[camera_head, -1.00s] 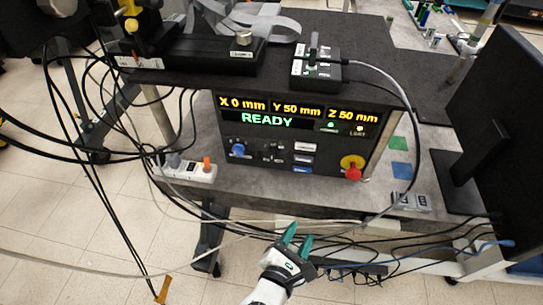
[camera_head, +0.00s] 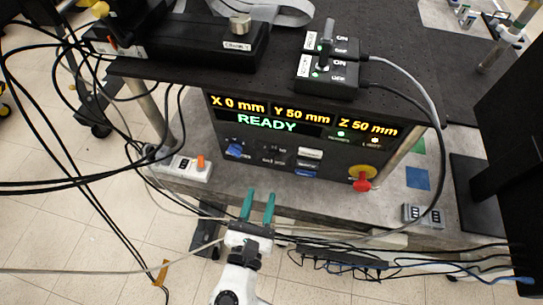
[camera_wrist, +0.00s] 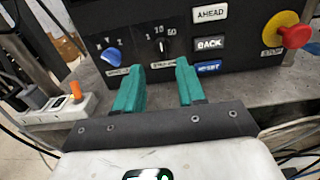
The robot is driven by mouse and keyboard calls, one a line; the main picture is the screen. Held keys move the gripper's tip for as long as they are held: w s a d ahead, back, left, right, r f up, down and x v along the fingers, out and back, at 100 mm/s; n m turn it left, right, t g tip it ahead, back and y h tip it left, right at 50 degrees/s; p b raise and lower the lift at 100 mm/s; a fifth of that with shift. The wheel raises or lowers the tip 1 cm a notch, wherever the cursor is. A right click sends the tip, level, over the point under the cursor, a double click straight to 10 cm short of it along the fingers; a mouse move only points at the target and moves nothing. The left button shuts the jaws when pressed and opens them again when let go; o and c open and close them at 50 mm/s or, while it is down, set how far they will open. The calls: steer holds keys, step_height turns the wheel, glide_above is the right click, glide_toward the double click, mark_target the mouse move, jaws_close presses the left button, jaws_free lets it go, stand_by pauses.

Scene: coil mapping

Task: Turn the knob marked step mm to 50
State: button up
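The black control panel (camera_head: 330,148) stands on a grey table and its screen reads X 0 mm, Y 50 mm, Z 50 mm and READY. The step knob (camera_wrist: 161,47) is small and black, below the marks 1, 10 and 50 in the wrist view. My gripper (camera_head: 259,195) has two green fingers, open and empty, below and in front of the panel. In the wrist view my gripper (camera_wrist: 157,72) has its fingertips spread below the step knob, apart from it.
A blue knob (camera_wrist: 111,55) marked X, Y, Z is left of the step knob. AHEAD (camera_wrist: 210,13), BACK (camera_wrist: 209,44) and RESET (camera_wrist: 207,67) buttons are on its right. A red stop button (camera_head: 362,184) is further right. A power strip (camera_head: 181,166) and cables lie nearby.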

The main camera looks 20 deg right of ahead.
mark_target(272, 160)
steer(key=p+x, duration=0.1)
steer(key=x, duration=0.9)
steer(key=shift+c, duration=0.2)
steer(key=shift+s, duration=0.1)
jaws_close()
